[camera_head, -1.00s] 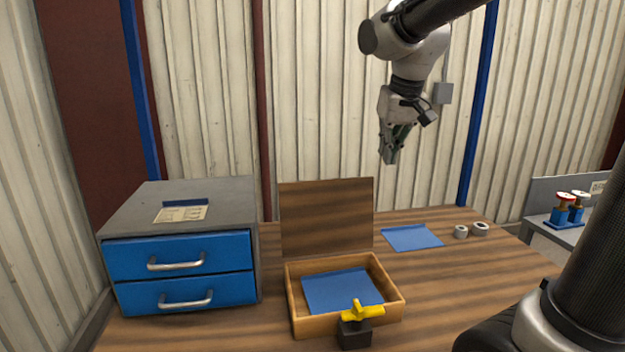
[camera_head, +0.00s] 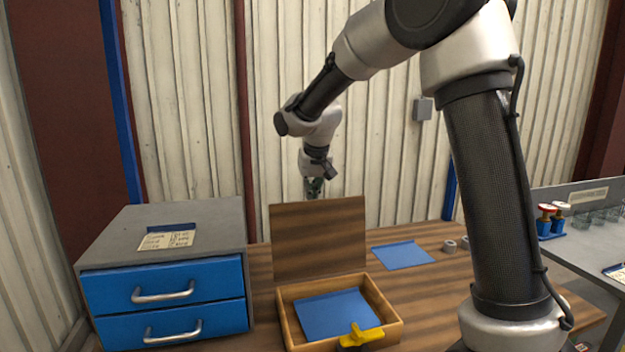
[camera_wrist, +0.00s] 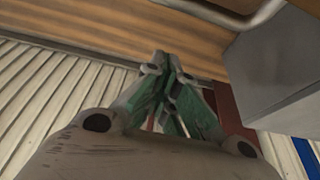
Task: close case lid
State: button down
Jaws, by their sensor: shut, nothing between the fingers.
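The wooden case (camera_head: 392,312) sits open on the bench, with a blue sheet on its floor. Its lid (camera_head: 318,238) stands upright along the rear edge. My gripper (camera_head: 314,190) is just above and behind the lid's top edge, its fingertips partly hidden by the lid. In the wrist view the green-padded fingers (camera_wrist: 165,68) meet and hold nothing. I cannot tell whether they touch the lid.
A grey cabinet (camera_head: 182,226) with two blue drawers stands left of the case. A yellow-handled clamp (camera_head: 361,336) is at the case's front. A blue mat (camera_head: 402,255) and small grey rings (camera_head: 449,246) lie to the right on the wooden bench.

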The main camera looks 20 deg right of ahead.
jog(key=s, duration=0.4)
jog(key=shift+r, duration=0.2)
jog(key=shift+r, duration=0.1)
